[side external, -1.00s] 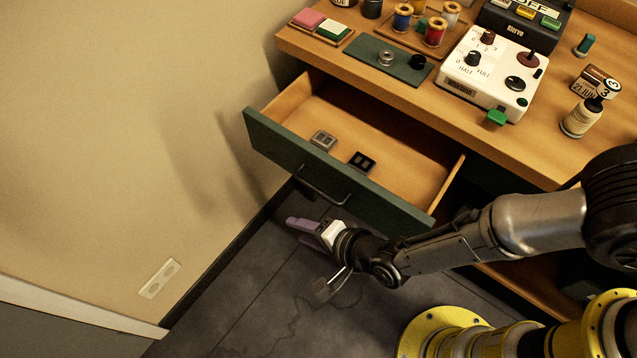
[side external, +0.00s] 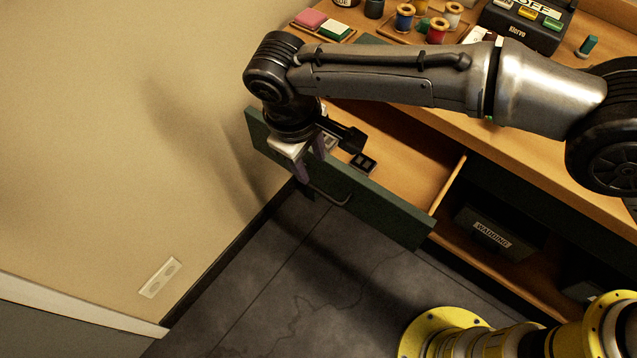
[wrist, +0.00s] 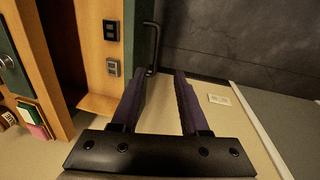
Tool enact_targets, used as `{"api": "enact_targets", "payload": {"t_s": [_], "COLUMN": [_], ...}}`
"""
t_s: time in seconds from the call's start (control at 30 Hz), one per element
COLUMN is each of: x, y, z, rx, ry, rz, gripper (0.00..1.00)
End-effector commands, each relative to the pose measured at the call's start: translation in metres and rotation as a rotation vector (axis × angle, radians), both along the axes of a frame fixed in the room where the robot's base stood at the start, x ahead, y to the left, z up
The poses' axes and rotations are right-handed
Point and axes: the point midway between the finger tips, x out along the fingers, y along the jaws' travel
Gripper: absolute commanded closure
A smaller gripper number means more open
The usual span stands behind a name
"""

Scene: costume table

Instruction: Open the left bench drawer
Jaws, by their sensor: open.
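The left bench drawer (side external: 410,163) stands pulled out from the bench. Its dark green front (side external: 385,214) carries a thin black bar handle (side external: 326,194), which also shows in the wrist view (wrist: 153,48). My gripper (side external: 311,169) is open and points down at the left part of the drawer front, near the handle. In the wrist view my gripper's two purple fingers (wrist: 159,73) are apart with nothing held between them. The handle lies just beyond the fingertips there. I cannot tell whether a finger touches the drawer front. My arm hides the drawer's rear left part.
A dark block (side external: 362,162) and a grey block (wrist: 113,67) lie in the drawer. The wall (side external: 120,150) is close on the left. Thread spools (side external: 437,30) and pads stand on the benchtop. A box marked WADDING (side external: 490,234) sits below.

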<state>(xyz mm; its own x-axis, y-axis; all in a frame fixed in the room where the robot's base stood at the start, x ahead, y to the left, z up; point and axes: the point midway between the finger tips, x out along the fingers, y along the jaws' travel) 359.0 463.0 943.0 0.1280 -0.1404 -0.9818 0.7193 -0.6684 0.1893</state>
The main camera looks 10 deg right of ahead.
Motion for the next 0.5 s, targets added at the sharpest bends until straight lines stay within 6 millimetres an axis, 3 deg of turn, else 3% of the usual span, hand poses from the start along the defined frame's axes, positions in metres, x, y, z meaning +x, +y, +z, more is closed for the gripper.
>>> {"api": "enact_targets", "payload": {"t_s": [0.1,0.27,0.5], "x": [0.012,0.015,0.019], "y": [0.002,-0.002,-0.008], "z": [0.0,-0.014,-0.055], "rx": [0.017,0.012,0.01], "ry": [-0.013,-0.007,-0.005], "rz": [-0.015,-0.023,-0.023], "gripper": [0.55,0.55,0.55]}}
